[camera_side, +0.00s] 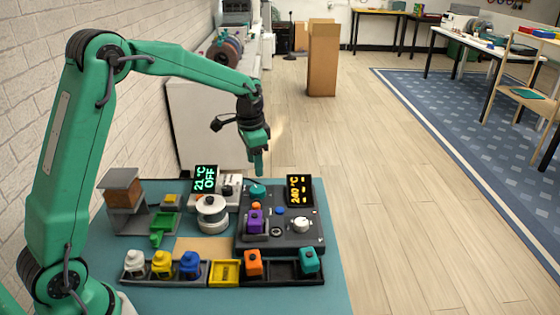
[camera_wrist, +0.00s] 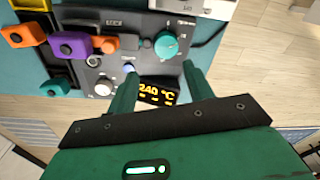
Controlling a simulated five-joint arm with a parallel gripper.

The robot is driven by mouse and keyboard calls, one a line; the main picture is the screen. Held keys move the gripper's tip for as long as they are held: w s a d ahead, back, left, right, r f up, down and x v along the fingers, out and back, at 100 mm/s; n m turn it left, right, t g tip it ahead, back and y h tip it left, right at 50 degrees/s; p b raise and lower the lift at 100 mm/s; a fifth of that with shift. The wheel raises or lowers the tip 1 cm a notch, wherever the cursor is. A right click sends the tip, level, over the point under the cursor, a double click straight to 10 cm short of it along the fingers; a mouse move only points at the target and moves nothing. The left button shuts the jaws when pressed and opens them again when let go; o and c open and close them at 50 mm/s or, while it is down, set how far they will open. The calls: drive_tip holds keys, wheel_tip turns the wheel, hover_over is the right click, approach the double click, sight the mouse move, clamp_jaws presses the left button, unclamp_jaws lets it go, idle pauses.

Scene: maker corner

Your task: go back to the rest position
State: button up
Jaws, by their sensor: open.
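My green gripper (camera_side: 258,165) hangs pointing down above the back of a dark console (camera_side: 282,241), apart from it. In the wrist view my gripper (camera_wrist: 159,70) has its two fingers spread, with nothing held between them. Beyond the fingers show a teal knob (camera_wrist: 168,44) and a lit display reading 240 °C (camera_wrist: 157,91). In the side view the teal knob (camera_side: 257,191) is just below the fingertips, and the display (camera_side: 299,190) stands to its right. My arm reaches out from the left.
A row of trays at the front holds white, yellow, blue, orange (camera_side: 253,262) and teal (camera_side: 309,260) pieces. A purple piece (camera_side: 254,221) stands on the console. A white spool (camera_side: 212,212) and a display reading 21 °C OFF (camera_side: 205,179) are left of my gripper. Air above is clear.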

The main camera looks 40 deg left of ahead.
drive_tip(key=s+d+r+n+t, duration=0.1)
drive_tip(key=s+d+r, duration=0.1)
drive_tip(key=s+r, duration=0.45)
drive_tip(key=s+d+r+n+t, duration=0.2)
drive_tip(key=s, duration=0.8)
drive_tip(key=s+d+r+n+t, duration=0.1)
drive_tip(key=s+d+r+n, duration=0.1)
drive_tip(key=s, duration=0.9)
drive_tip(key=shift+d+r+t, duration=0.2)
drive_tip(key=shift+t, duration=0.2)
drive_tip(key=shift+o, duration=0.6)
drive_tip(key=shift+w+r, duration=0.1)
drive_tip(key=shift+w, duration=0.1)
